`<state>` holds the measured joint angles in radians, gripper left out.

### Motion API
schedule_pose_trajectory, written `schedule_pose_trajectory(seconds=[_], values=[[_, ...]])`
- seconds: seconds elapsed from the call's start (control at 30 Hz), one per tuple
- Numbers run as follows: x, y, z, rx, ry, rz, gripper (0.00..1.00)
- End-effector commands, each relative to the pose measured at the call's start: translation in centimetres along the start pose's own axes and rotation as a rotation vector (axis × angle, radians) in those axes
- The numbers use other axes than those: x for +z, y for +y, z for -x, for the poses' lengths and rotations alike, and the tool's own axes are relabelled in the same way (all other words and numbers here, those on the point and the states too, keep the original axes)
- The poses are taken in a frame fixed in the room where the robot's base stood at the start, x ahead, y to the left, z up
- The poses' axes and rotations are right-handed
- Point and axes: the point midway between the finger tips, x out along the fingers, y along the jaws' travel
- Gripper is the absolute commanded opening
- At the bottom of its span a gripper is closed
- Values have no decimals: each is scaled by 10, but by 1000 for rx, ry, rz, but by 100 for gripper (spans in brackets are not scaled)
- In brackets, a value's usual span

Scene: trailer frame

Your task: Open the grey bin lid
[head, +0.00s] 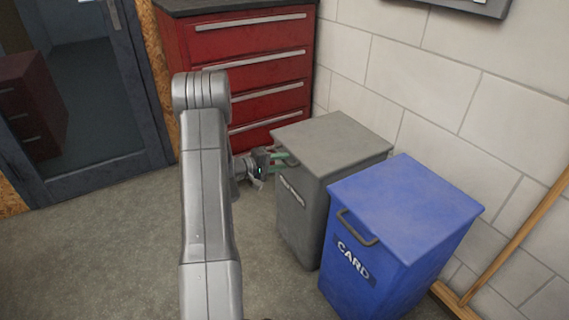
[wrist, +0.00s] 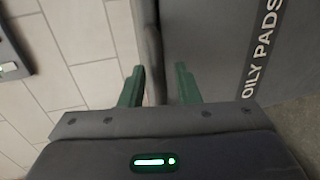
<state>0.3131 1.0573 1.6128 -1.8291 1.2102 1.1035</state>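The grey bin (head: 306,215) stands upright with its flat lid (head: 333,142) down. A small dark handle (head: 287,157) is on its front, just under the lid. My gripper (head: 280,155) is at this handle, at the bin's upper front edge. In the wrist view my gripper (wrist: 158,85) shows two green fingers standing apart. A narrow grey strip (wrist: 155,50) runs between them; I cannot tell whether it is handle or lid edge, and no firm contact is visible.
A blue bin (head: 405,210) marked "CARD" stands close to the right of the grey one. A red drawer cabinet (head: 250,60) is behind, and a block wall (head: 440,60) runs along the right. A broom (head: 520,235) leans there. The floor (head: 120,250) at left is clear.

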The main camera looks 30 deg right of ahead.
Motion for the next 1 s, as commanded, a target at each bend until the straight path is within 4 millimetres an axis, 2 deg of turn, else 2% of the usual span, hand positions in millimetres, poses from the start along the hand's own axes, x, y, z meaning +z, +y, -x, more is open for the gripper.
schedule_pose_trajectory(seconds=[0.03,0.2,0.5,0.63,0.67,1.0], values=[[1,-1,-8,0,-3,-1,29],[0,0,-18,0,-1,1,29],[0,0,-20,0,0,1,29],[0,0,-20,0,0,1,4],[0,0,-20,0,0,1,0],[0,6,-18,-9,0,0,0]])
